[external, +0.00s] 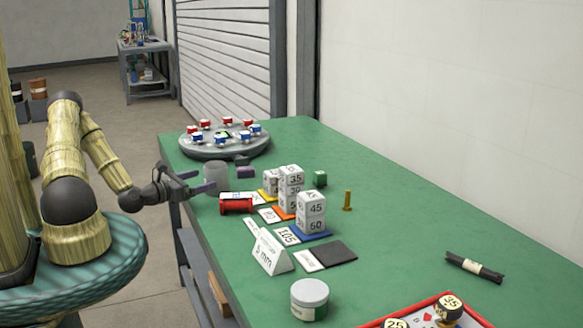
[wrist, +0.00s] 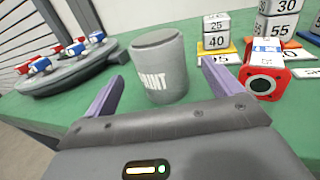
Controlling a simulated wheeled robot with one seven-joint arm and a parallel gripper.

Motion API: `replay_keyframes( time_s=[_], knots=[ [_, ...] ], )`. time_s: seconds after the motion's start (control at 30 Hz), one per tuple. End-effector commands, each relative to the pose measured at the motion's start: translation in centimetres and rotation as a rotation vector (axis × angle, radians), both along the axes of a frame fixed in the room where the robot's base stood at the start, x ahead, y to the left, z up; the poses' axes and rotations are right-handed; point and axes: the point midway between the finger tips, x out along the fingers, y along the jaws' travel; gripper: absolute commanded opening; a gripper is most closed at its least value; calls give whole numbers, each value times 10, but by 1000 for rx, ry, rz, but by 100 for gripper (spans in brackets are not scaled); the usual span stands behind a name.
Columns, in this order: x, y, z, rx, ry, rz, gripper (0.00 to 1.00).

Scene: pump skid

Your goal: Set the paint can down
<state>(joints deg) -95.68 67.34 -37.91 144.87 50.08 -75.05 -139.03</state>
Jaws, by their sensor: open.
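The paint can (wrist: 160,75) is a grey cylinder marked "PAINT". It stands upright on the green table and shows in the middle of the wrist view, just beyond and between my finger tips. In the external view the can (external: 215,176) is near the table's left edge. My gripper (external: 203,181) is open, with its purple fingers (wrist: 158,95) apart on either side of the can's near side. No finger is seen touching the can.
A grey round carousel (external: 222,148) with red and blue pieces stands behind the can. A white jar (external: 309,299) is nearer the camera.

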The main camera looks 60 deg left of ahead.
Motion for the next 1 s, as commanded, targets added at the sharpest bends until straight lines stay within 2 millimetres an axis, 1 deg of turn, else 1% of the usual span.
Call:
replay_keyframes(
  time_s=[0.17,0.37,0.67,0.77,1.0],
  knots=[
    [0,0,1,3,0,0,91],
    [12,3,1,4,0,-1,91],
    [14,4,1,5,0,-1,91],
    [22,5,2,8,-1,-3,91],
    [60,15,2,8,-1,-2,91]
  ],
)
